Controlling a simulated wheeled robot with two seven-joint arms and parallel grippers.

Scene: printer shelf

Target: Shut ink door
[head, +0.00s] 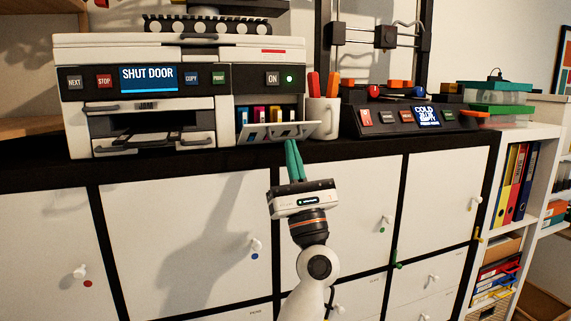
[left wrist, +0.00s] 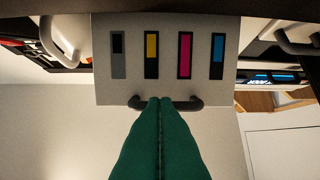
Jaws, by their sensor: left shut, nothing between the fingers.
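The white printer (head: 205,131) stands on the dark cabinet top, and its screen (head: 148,79) reads "SHUT DOOR". Its ink door (head: 251,132) at the lower right is folded open and slopes outward, with coloured cartridges (head: 276,114) showing behind it. In the left wrist view the door (left wrist: 204,88) fills the top middle, with grey, yellow, magenta and blue marks and a dark handle (left wrist: 194,104). My left gripper (head: 291,143) has its green fingers pressed together and pointing up at the door's front edge. In the wrist view the fingertips (left wrist: 160,99) overlap the handle's middle; I cannot tell whether they touch.
A white mug (head: 321,118) with red and orange pens stands close to the right of the door. A dark control panel (head: 402,118) and a 3D printer frame (head: 425,50) are farther right.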

